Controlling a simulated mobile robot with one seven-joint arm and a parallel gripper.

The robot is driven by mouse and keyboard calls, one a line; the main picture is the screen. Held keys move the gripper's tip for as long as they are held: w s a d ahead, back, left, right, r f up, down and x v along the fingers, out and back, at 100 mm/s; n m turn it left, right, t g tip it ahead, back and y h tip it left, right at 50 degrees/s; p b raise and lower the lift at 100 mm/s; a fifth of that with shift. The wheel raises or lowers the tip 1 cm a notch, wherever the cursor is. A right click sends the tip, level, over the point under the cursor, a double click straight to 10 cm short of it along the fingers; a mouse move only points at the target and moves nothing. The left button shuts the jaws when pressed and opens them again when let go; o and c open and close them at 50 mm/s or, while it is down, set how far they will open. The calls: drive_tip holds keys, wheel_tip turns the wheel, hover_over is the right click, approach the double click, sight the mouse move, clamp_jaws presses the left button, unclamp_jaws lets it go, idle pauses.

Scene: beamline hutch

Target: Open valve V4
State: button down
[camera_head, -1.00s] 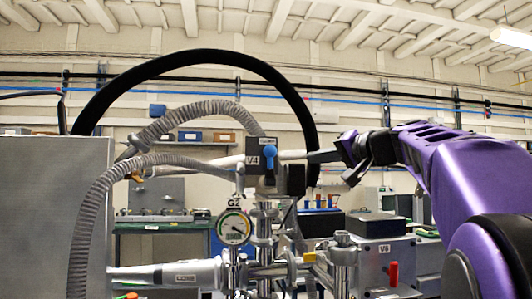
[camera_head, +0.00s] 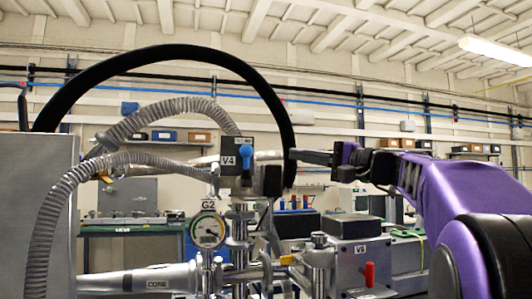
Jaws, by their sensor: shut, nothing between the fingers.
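Valve V4 (camera_head: 234,172) is a dark block with a white V4 label, in the middle of the head view. Its blue handle (camera_head: 245,160) points roughly straight down, with its round hub at the top. My gripper (camera_head: 294,154) is shut and empty. Its fingers point left, to the right of the valve and at about the height of the handle. The fingertips appear over or beside the black hose, with a gap in the picture between them and the handle. I cannot tell their depth relative to the valve.
A thick black hose (camera_head: 150,56) arches over the valve. Ribbed grey hoses (camera_head: 45,220) run at left. Gauge G2 (camera_head: 208,231) stands below left of the valve. Valve V6 (camera_head: 354,252) with a red handle (camera_head: 369,274) is at lower right. A grey cabinet (camera_head: 40,200) fills the left edge.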

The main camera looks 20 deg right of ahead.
sight(246, 166)
drive_tip(key=w+a+r, duration=0.1)
drive_tip(key=w+a, duration=0.3)
drive_tip(key=a, duration=0.4)
drive_tip(key=shift+w+a+p, duration=0.15)
drive_tip(key=shift+p, duration=0.3)
idle(0.3)
